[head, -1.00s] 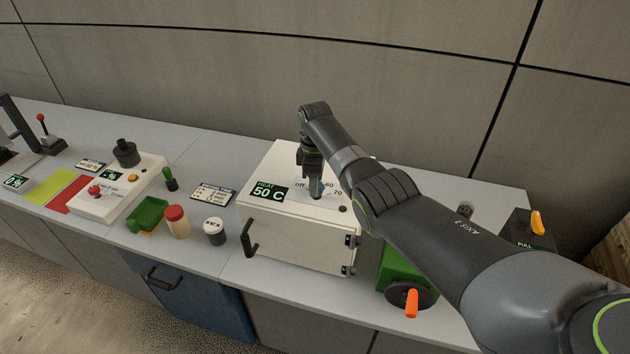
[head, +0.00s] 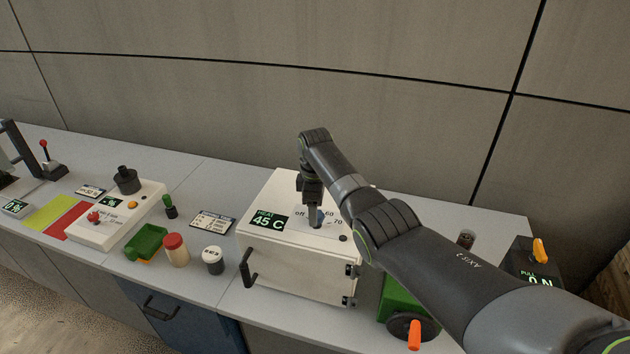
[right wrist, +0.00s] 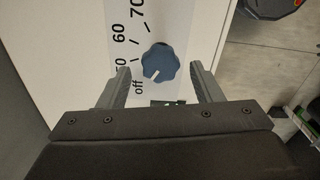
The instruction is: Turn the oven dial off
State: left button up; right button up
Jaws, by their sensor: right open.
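The oven (head: 300,264) is a white box on the counter with a dark handle on its front. Its display (head: 267,221) reads HEAT 45 C. The blue dial (head: 319,221) is on its top, beside the printed off, 60 and 70 marks. My right gripper (head: 313,208) points down at the dial. Its open fingers (right wrist: 160,69) lie on either side of the dial, with gaps on both sides. My left gripper is out of view.
A green box with an orange-handled crank (head: 413,334) stands right of the oven, under my right arm. A red-capped jar (head: 176,250), a white-capped jar (head: 213,260) and a green bin (head: 147,242) stand to the left. The wall is close behind.

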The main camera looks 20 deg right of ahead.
notch_tip(320, 180, up, 17)
jog(key=shift+f, duration=0.2)
dwell(0.5)
